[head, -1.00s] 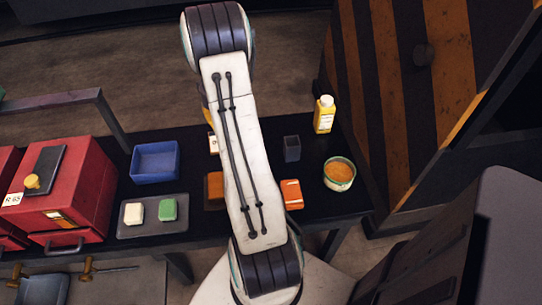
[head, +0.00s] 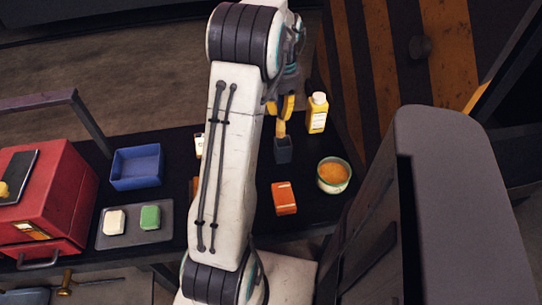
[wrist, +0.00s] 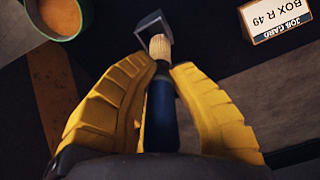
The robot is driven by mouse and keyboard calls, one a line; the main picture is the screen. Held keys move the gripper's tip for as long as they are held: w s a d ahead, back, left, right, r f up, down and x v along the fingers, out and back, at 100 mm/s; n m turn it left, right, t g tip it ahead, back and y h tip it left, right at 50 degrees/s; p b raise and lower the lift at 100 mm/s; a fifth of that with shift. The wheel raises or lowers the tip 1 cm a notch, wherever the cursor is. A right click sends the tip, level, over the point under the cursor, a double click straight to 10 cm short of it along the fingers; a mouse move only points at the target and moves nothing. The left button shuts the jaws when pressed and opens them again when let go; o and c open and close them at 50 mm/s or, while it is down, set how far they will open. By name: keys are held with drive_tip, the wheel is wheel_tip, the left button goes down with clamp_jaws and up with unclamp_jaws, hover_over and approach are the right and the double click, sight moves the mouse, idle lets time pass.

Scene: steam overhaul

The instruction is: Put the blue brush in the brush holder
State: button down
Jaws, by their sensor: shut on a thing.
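My gripper (head: 283,107) is shut on the blue brush, with its yellow fingers on either side of the handle. In the wrist view, the brush (wrist: 162,112) has a dark blue handle and tan bristles pointing away from my gripper. The brush holder (head: 283,151) is a small dark grey square cup standing on the black table. In the head view the bristles are right at the holder's top. In the wrist view they overlap the holder's rim (wrist: 152,22). I cannot tell whether the tip is inside the opening or just above it.
A yellow bottle (head: 317,113) and a bowl of orange stuff (head: 333,176) stand right of the holder. An orange block (head: 284,198) lies in front. A job card (wrist: 281,18) is near the holder. A blue bin (head: 137,168) is farther left.

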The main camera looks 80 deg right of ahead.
sight(284, 136)
drive_tip(key=shift+s+f, duration=0.1)
drive_tip(key=shift+s, duration=0.3)
wheel_tip(284, 136, down, 3)
drive_tip(key=shift+s+f, duration=0.1)
drive_tip(key=shift+f+b, duration=0.4)
drive_tip(key=shift+f, duration=2.85)
drive_tip(key=shift+f, duration=0.15)
drive_tip(key=c, duration=1.3)
unclamp_jaws()
drive_tip(key=shift+o, duration=0.2)
wheel_tip(284, 136, up, 12)
drive_tip(key=shift+r+p, duration=0.2)
drive_tip(key=shift+p, duration=0.35)
